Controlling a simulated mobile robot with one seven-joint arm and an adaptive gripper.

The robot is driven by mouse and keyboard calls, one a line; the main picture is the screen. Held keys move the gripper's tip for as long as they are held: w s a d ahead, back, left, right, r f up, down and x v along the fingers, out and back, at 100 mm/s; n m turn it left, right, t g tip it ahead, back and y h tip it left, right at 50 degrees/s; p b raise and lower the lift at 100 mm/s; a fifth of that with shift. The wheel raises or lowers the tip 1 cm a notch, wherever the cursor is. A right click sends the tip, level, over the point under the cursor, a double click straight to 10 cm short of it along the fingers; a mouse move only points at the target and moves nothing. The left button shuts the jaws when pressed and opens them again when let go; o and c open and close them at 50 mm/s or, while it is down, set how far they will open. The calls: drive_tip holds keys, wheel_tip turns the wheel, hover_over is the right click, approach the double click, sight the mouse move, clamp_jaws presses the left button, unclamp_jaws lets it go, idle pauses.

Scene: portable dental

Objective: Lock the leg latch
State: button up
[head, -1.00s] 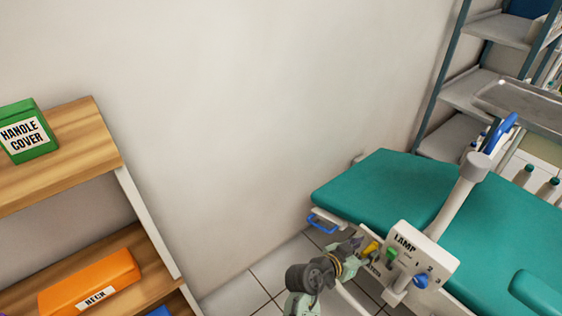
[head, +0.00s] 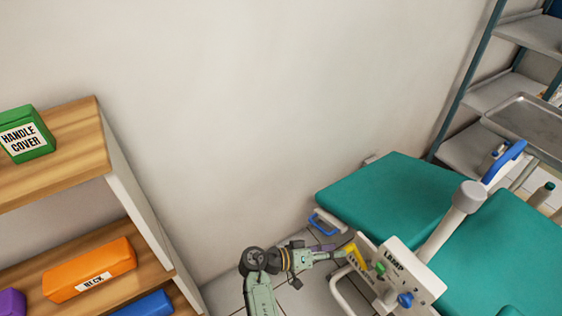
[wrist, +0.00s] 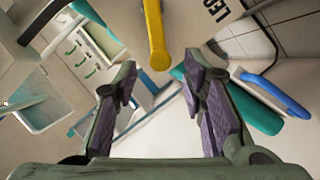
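The leg latch (wrist: 156,38) is a yellow lever on a pale panel marked "LEG", partly cut off at the top of the wrist view. In the head view the yellow latch (head: 356,257) sits at the left end of the chair's side panel. My gripper (wrist: 160,92) is open, its two purple-padded fingers apart with nothing between them. The latch tip is above the gap between the fingers in the wrist picture; I see no contact. In the head view my gripper (head: 325,251) is just left of the latch, its fingertips partly hidden.
The teal chair (head: 385,195) has a blue handle (head: 325,225) at its left end, also in the wrist view (wrist: 278,95). A "LAMP" panel (head: 405,270) with green and blue knobs adjoins the latch. A wooden shelf (head: 75,150) stands left, a metal rack (head: 495,92) right.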

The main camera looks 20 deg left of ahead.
drive_tip(key=b+v, duration=0.1)
drive_tip(key=v, duration=0.6)
drive_tip(key=w+a+r+n+t+y+b, duration=0.1)
drive_tip(key=w+a+r+n+t+y, duration=0.2)
drive_tip(key=w+a+r+y, duration=0.9)
drive_tip(key=shift+w+a+r+n+t, duration=0.3)
drive_tip(key=shift+w+a+r+t, duration=1.1)
drive_tip(key=shift+a+r, duration=0.8)
drive_tip(key=shift+w+d, duration=0.1)
drive_tip(key=shift+w, duration=0.05)
